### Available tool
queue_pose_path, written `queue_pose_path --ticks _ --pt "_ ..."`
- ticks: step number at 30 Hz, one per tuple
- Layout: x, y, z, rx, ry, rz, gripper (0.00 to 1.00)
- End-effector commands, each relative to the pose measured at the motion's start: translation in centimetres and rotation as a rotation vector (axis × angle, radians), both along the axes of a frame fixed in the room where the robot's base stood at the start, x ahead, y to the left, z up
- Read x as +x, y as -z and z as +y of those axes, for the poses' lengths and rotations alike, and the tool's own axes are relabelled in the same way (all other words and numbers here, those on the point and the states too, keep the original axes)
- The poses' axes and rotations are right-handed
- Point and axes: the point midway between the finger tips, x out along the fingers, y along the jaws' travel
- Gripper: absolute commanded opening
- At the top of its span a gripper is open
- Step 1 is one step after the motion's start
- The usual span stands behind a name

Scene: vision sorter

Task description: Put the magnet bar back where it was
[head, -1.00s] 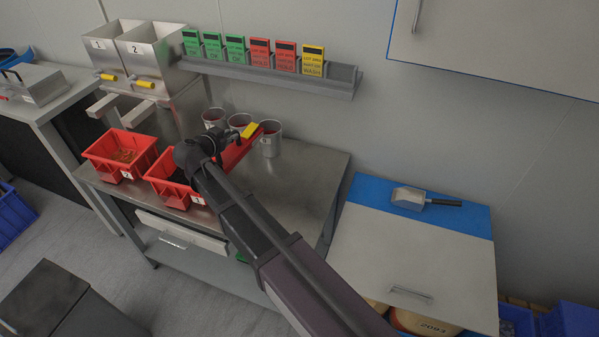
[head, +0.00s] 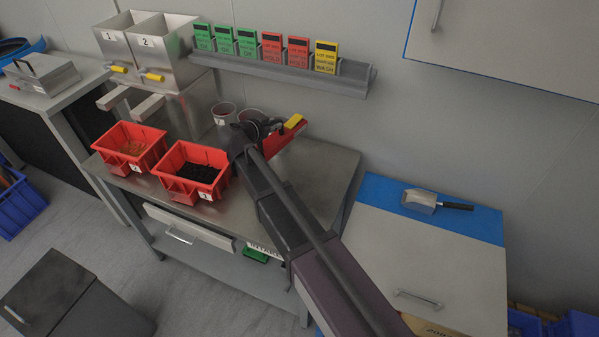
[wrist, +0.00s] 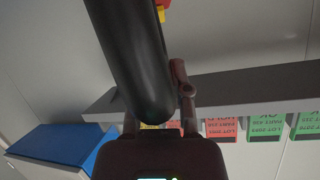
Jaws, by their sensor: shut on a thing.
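The magnet bar appears to be the red bar (head: 287,140) with a yellow block on it, in the head view. It sits at the end of my arm, above the bench's right part and below the card rack. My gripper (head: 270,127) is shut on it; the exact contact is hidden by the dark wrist. In the wrist view a little red and yellow of it (wrist: 161,15) shows at the top edge. A dark rounded part covers the middle of that view, and I cannot tell the fingertips clearly.
Two red bins, one with orange pieces (head: 130,148) and one with black pieces (head: 197,174), stand on the steel bench (head: 325,165). Metal cups (head: 223,114) stand behind my wrist. The card rack (head: 290,73) is on the wall. A scoop (head: 422,200) lies on the right cabinet.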

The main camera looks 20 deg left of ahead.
Motion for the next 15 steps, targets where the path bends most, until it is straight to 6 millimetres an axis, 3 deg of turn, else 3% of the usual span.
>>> queue_pose_path --ticks 8,15 --pt "-0.4 0.2 0.1 -0.001 -0.002 -0.001 0.00" --pt "-2.4 1.8 -2.2 -0.001 0.021 -0.001 0.00"
